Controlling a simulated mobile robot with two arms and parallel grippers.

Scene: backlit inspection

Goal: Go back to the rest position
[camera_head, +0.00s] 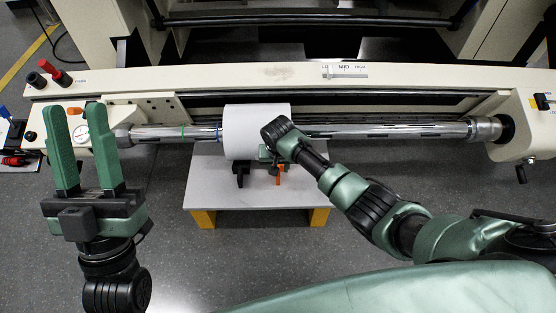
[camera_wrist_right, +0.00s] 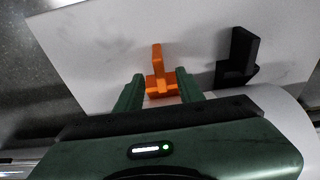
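My left gripper (camera_head: 73,108) is raised at the left of the head view. Its two green fingers are spread apart with nothing between them. My right gripper (camera_wrist_right: 161,82) points down at the low white table (camera_wrist_right: 95,45), beside the white roll (camera_head: 240,130). Its fingers are apart in the right wrist view. An orange part (camera_wrist_right: 157,70) with an upright tab shows between and just beyond the fingertips; I cannot tell if they touch it. A black part (camera_wrist_right: 238,55) stands to its right. In the head view my right wrist and the roll hide most of this gripper.
The roll sits on a metal shaft (camera_head: 360,131) running across the cream machine (camera_head: 250,78). The white table (camera_head: 230,190) on orange feet stands below. Red and black knobs (camera_head: 55,73) are at the left, near my left gripper. Grey floor is open around the table.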

